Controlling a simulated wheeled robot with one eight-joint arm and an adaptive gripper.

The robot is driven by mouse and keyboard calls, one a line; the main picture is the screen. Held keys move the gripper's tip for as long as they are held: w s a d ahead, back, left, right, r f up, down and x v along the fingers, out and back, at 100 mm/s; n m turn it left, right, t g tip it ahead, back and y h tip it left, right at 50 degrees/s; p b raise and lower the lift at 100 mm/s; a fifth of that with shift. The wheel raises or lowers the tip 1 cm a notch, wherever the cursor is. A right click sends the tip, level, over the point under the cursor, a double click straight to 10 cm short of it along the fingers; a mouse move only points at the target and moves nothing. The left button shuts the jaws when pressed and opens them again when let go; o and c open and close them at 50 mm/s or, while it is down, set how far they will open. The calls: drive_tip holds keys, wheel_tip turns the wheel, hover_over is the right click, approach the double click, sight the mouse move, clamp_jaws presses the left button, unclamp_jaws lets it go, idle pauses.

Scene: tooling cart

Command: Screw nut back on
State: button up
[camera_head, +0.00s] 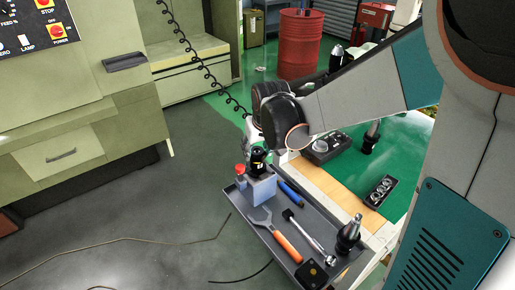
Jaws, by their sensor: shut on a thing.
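A blue-grey block (262,188) stands at the far left end of the grey tray (231,194) on the cart. A black tool holder (258,168) stands upright in the block. My gripper (258,153) is just above the block, at the top of the holder, and is mostly hidden by my wrist. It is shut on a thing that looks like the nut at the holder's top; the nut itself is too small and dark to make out. I cannot tell whether the nut sits on the thread.
An orange-handled wrench (282,240), a metal tool (305,232), a blue-handled tool (291,193) and another tool holder (348,236) lie or stand on the tray. A small red-topped item (240,171) is beside the block. A machine cabinet (70,130) is at left; open floor lies between.

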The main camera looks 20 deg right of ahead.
drive_tip(key=shift+a+m+g+h, duration=0.15)
drive_tip(key=shift+m+h, duration=0.4)
drive_tip(key=shift+m, duration=0.8)
drive_tip(key=shift+m+g+h, duration=0.15)
drive_tip(key=shift+m+h, duration=0.4)
drive_tip(key=shift+m, duration=0.8)
drive_tip(key=o, duration=1.5)
drive_tip(key=shift+w, duration=0.1)
drive_tip(key=v, duration=1.2)
drive_tip(key=s+f+n+t, duration=0.1)
drive_tip(key=s, duration=0.5)
drive_tip(key=s+d+f+n+t+y, duration=0.1)
drive_tip(key=s+n, duration=0.1)
drive_tip(key=s, duration=0.4)
drive_tip(key=s+d+f+n+t+y+b, duration=0.1)
drive_tip(key=s+n, duration=0.1)
drive_tip(key=s, duration=0.4)
drive_tip(key=shift+s+d+f, duration=0.15)
drive_tip(key=shift+s+d, duration=0.05)
drive_tip(key=shift+s, duration=0.1)
